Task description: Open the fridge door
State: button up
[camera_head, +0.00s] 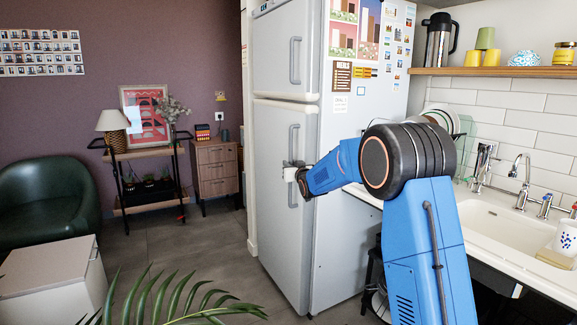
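The tall grey-white fridge (338,230) stands in the middle, with an upper door (273,60) and a taller lower door (275,205). Both doors look closed. The upper door has a vertical handle (295,60). The lower door has its own vertical handle (293,140). My gripper (290,174) is at the lower part of this lower handle, close to the door front. It overlaps the handle's lower end in the picture. The fingers are small and partly hidden, so I cannot tell whether they are open or closed around the handle.
A counter with a sink (490,228) and tap (522,180) is at the right, under a wooden shelf (495,72). A white cabinet (50,280) and plant leaves (165,300) are at the front left. The grey floor (215,260) before the fridge's left side is clear.

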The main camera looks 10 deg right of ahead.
grip_shut()
jog(key=shift+a, duration=0.1)
